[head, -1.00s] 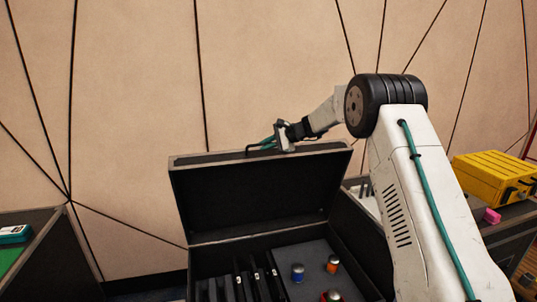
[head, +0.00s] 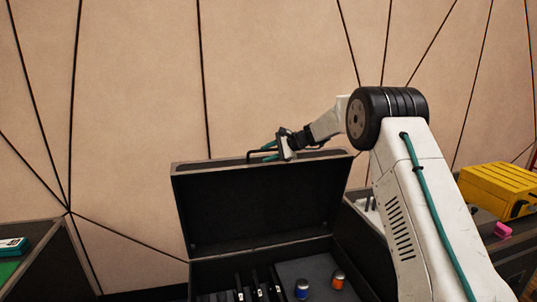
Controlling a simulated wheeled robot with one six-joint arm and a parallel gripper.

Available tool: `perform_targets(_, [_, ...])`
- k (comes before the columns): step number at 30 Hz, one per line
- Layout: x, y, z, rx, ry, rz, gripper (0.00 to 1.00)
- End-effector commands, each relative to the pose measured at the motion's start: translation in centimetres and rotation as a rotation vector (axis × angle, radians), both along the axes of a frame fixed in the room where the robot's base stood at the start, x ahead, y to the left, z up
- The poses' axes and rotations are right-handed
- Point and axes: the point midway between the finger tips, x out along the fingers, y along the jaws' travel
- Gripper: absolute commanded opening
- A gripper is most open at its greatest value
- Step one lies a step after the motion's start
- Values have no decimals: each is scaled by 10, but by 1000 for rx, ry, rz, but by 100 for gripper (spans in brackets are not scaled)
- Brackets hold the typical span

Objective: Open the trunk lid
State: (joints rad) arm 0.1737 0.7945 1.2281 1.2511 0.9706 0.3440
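The black trunk stands in the middle of the head view with its lid (head: 255,205) raised, nearly upright and leaning back. The dark inner face of the lid faces me. A dark handle (head: 254,155) stands up at the lid's top edge. My gripper (head: 280,148) is at the top edge, by the right part of the handle. The fingers are small and partly hidden, so I cannot tell whether they are closed on the handle.
Inside the trunk are several black upright items (head: 258,287), a blue capped jar (head: 302,289) and an orange capped jar (head: 338,279). A yellow case (head: 497,189) and a pink block (head: 503,230) are at right. A patterned wall stands behind.

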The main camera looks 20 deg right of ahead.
Motion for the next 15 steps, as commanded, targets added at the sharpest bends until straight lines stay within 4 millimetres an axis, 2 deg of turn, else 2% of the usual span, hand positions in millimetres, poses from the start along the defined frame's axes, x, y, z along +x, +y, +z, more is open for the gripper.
perform_targets(5, [-4, -4, 2, 1, 2, 2, 32])
perform_targets(15, [-31, -45, 29, 0, 1, -3, 32])
